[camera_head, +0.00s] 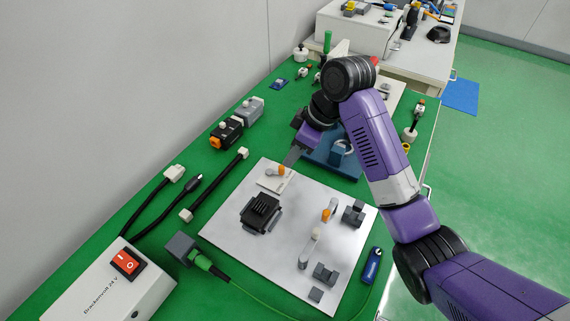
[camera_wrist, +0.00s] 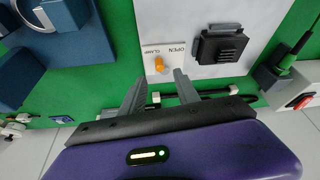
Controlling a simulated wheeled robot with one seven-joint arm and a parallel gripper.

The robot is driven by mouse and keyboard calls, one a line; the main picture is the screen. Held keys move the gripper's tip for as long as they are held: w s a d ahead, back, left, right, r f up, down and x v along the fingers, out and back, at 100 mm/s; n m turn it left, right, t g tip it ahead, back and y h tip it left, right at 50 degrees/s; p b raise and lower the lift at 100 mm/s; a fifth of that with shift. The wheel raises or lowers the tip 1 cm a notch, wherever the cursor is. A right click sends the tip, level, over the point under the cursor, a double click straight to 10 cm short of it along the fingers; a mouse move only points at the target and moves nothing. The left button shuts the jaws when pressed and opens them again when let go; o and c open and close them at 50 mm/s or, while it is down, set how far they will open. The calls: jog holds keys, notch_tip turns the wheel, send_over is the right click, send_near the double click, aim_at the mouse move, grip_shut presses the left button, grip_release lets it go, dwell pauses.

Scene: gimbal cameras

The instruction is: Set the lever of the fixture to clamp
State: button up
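The fixture's lever has an orange knob (camera_wrist: 159,64) and sits on a small white label plate (camera_wrist: 153,49) marked OPEN and CLAMP, beside a black ribbed block (camera_wrist: 221,46). In the head view the lever (camera_head: 276,170) is a short orange-and-grey piece at the top corner of the pale plate (camera_head: 225,217). My gripper (camera_wrist: 161,75) is open. Its two grey fingers stand on either side of the orange knob in the wrist view, with no clear contact. In the head view my gripper (camera_head: 291,158) is just above and beside the lever. I cannot tell which mark the lever points to.
On the plate, another orange-tipped lever (camera_head: 327,214) and dark blocks (camera_head: 353,213) stand to the right. A blue fixture (camera_head: 325,160) is behind my gripper. A white power supply (camera_head: 108,290) stands at the front left. Black cables (camera_head: 214,187) lie left of the plate.

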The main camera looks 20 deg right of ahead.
aim_at(283, 167)
jog(key=x, duration=0.7)
jog(key=shift+w+f, duration=0.1)
jog(key=shift+f, duration=0.05)
grip_shut()
